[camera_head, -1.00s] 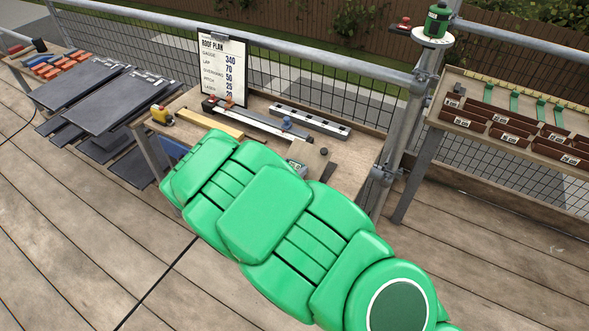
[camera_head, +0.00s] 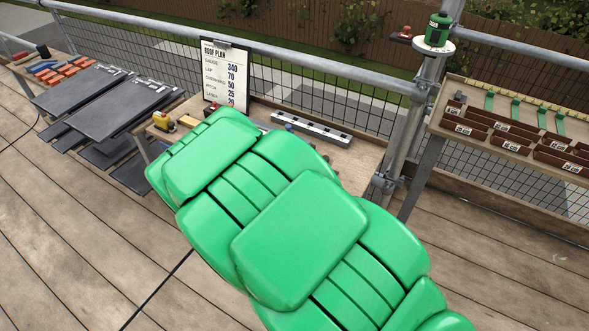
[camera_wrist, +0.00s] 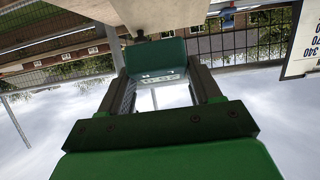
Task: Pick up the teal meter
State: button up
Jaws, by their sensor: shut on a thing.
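The teal meter (camera_wrist: 157,56) is in the wrist view, between the two dark fingers of my gripper (camera_wrist: 160,77). It has a teal body with a pale strip of small dark marks along its lower edge. My gripper is shut on it, one finger along each side. In the head view my green arm covers the gripper and the meter. I cannot tell from these views how far the meter is from the workbench (camera_head: 352,158).
The roof plan clipboard (camera_head: 224,74) stands at the bench's back. A long metal level (camera_head: 311,128) and a yellow tool (camera_head: 164,122) lie on the bench. Dark slates (camera_head: 92,101) are at left. A rack of brown bins (camera_head: 511,137) and scaffold poles (camera_head: 405,130) are at right.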

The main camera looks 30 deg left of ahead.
jog(key=s+d+r, duration=0.5)
jog(key=s+d, duration=0.1)
jog(key=s, duration=0.1)
jog(key=w+d+f+g, duration=0.1)
jog(key=w+d+g, duration=0.1)
jog(key=w+d, duration=0.35)
jog(key=w+d+f+g, duration=0.1)
jog(key=w+d, duration=0.1)
jog(key=w, duration=0.7)
jog(key=w+d+g, duration=0.2)
jog(key=w+d, duration=0.2)
jog(key=w, duration=0.3)
jog(key=w+a+f, duration=0.1)
jog(key=w+f, duration=0.2)
jog(key=w+a+f, duration=0.2)
jog(key=w+f, duration=0.1)
jog(key=w, duration=0.1)
jog(key=w+a+f, duration=0.2)
jog(key=w+f, duration=0.1)
jog(key=w, duration=0.1)
jog(key=shift+w+a, duration=0.1)
jog(key=shift+w, duration=0.05)
jog(key=shift+w+a+f, duration=0.2)
jog(key=shift+w+f, duration=0.05)
jog(key=shift+w, duration=0.15)
jog(key=shift+w+a+f, duration=0.15)
jog(key=shift+w+f, duration=0.15)
jog(key=shift+f, duration=1.65)
jog(key=shift+f, duration=0.1)
